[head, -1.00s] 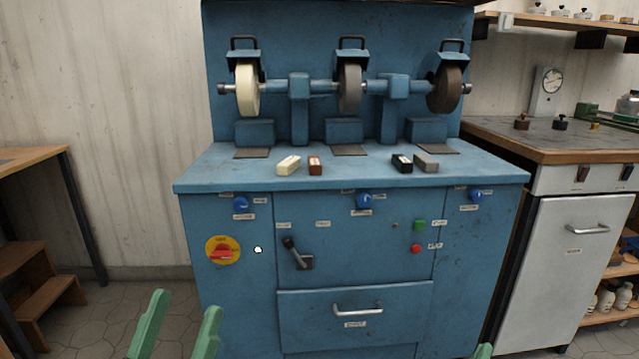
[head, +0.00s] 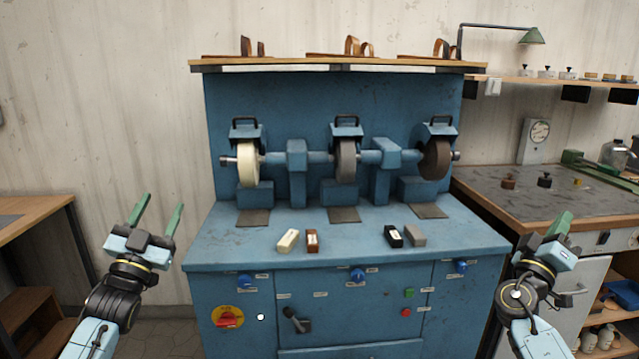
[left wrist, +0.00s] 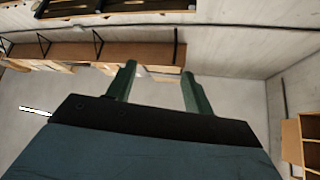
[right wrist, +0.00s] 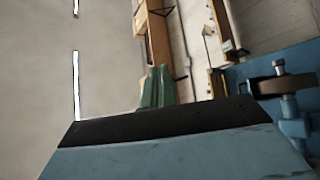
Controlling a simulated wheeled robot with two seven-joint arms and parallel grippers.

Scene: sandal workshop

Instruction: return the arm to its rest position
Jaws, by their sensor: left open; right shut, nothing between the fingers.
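My left gripper (head: 158,215) is raised at the left of the head view, beside the blue grinding machine (head: 235,245). Its green fingers are apart with nothing between them; they also show apart in the left wrist view (left wrist: 158,88). My right gripper (head: 562,225) is raised at the right, in front of the wooden-edged workbench. Its green fingers are together and empty, and they show close together in the right wrist view (right wrist: 157,86). Both grippers are clear of the machine and touch nothing that I can see.
The machine carries a white wheel (head: 248,165), a grey wheel (head: 346,162) and a dark wheel (head: 436,160). Several small blocks, including a white block (head: 288,240), lie on its top. The workbench (head: 500,180) is at right, a wooden table (head: 35,207) at left.

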